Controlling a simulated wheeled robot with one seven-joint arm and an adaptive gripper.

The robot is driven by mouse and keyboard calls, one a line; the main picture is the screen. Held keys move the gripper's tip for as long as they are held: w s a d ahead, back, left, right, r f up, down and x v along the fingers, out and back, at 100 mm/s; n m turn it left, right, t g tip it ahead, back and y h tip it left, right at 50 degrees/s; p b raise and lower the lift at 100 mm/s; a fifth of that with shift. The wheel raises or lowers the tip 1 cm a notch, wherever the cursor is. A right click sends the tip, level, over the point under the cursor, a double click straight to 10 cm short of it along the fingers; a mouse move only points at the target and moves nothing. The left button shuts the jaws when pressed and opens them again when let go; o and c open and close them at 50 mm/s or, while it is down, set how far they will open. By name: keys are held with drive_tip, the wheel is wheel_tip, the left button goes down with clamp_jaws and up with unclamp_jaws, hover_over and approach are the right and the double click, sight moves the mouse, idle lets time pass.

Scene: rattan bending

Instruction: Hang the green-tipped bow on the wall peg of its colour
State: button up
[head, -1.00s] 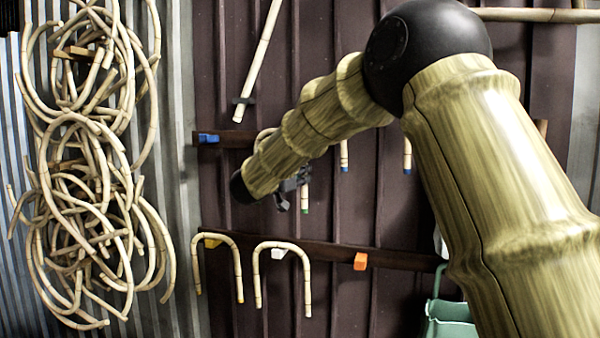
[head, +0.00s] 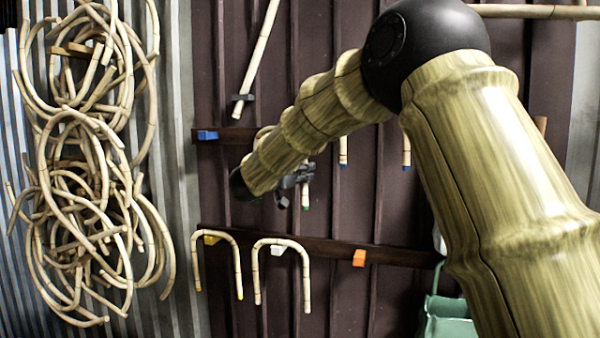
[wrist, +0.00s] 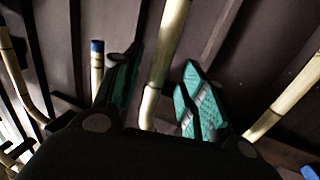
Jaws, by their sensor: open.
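The green-tipped bow (head: 306,196) hangs on the upper rail area of the wall. In the head view only one leg with its green tip shows clearly; my arm hides most of the rest. My gripper (head: 292,190) is right beside that leg, partly hidden behind my forearm. In the wrist view my gripper (wrist: 163,85) is open, its teal-padded fingers on either side of a rattan length (wrist: 168,45) that curves at its lower end. Its tip is out of that view, and I cannot tell whether a finger touches it. No green peg shows.
The upper rail has a blue peg (head: 207,135). The lower rail (head: 325,249) has yellow, white and orange pegs (head: 359,258); bows hang on yellow and white. A blue-tipped leg (wrist: 97,60) stands close to my left finger. Tangled rattan (head: 85,170) hangs at left.

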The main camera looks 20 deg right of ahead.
drive_tip(key=v, duration=1.2)
drive_tip(key=shift+f, duration=0.1)
drive_tip(key=s+a, duration=0.5)
drive_tip(key=s, duration=0.2)
drive_tip(key=shift+s, duration=0.2)
idle(0.8)
